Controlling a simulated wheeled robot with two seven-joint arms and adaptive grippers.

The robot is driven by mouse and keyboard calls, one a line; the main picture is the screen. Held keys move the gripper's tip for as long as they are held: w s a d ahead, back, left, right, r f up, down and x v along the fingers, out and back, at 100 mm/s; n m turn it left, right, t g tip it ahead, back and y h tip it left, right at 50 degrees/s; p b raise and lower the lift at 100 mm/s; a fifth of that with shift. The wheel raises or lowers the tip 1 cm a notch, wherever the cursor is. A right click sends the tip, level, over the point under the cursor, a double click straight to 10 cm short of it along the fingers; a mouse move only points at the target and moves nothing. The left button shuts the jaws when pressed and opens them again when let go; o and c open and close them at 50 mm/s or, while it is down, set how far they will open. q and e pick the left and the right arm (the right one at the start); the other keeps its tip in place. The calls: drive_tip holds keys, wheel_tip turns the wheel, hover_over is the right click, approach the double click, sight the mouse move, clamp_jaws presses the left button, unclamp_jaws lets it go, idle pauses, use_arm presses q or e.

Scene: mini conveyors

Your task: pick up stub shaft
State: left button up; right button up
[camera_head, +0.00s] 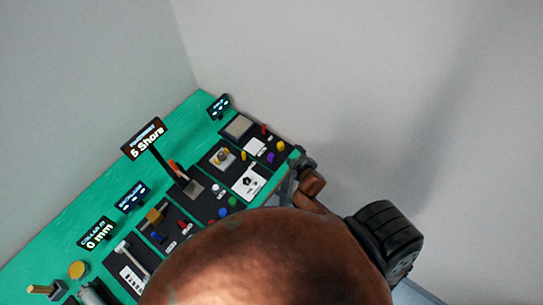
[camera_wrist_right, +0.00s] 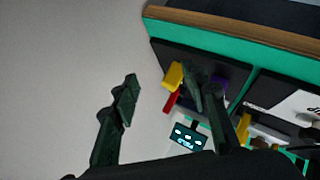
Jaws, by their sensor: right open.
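I cannot tell for sure which piece is the stub shaft. Small coloured pieces lie on the dark mat at the table's far right end in the head view: a yellow piece (camera_head: 280,146), a red piece (camera_head: 264,129) and a purple piece (camera_head: 270,157). The wrist view shows a yellow piece (camera_wrist_right: 173,75), a red piece (camera_wrist_right: 170,102) and a purple piece (camera_wrist_right: 218,84). My right gripper (camera_wrist_right: 160,90) is open with nothing between its fingers. One finger is in front of the mat, the other in front of the wall. In the head view it is at the table's right end (camera_head: 303,160).
The green table (camera_head: 60,235) carries several dark mats with small parts. A display sign on a post (camera_head: 144,139) and several smaller signs, such as the collar sign (camera_head: 97,234), stand along its back. A large brown rounded shape hides the table's near side.

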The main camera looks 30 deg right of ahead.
drive_tip(key=w+a+r+n+t+y, duration=0.1)
drive_tip(key=w+a+r+n+t, duration=0.25)
drive_tip(key=w+r, duration=0.2)
drive_tip(key=w+a+r+n+t+y, duration=0.2)
drive_tip(key=w+r+n, duration=0.2)
drive_tip(key=r, duration=0.3)
drive_tip(key=w+a+r+n+g+y+p, duration=0.1)
drive_tip(key=a+r+n+g+y+p, duration=0.3)
drive_tip(key=a+n+y, duration=0.85)
drive_tip(key=n+g+h+b, duration=0.1)
drive_tip(key=n+g+h, duration=0.75)
drive_tip(key=n, duration=0.85)
hover_over(272, 156)
drive_tip(key=s+d, duration=0.1)
drive_tip(key=s, duration=0.1)
wheel_tip(272, 156, down, 13)
drive_tip(key=shift+f+t+h+b, duration=0.4)
drive_tip(key=shift+f+h+b, duration=0.1)
drive_tip(key=shift+f+b, duration=0.3)
drive_tip(key=b+x, duration=0.4)
drive_tip(key=x, duration=0.2)
drive_tip(key=shift+w+d+f, duration=0.1)
drive_tip(key=shift+w+d, duration=0.05)
drive_tip(key=shift+w, duration=0.05)
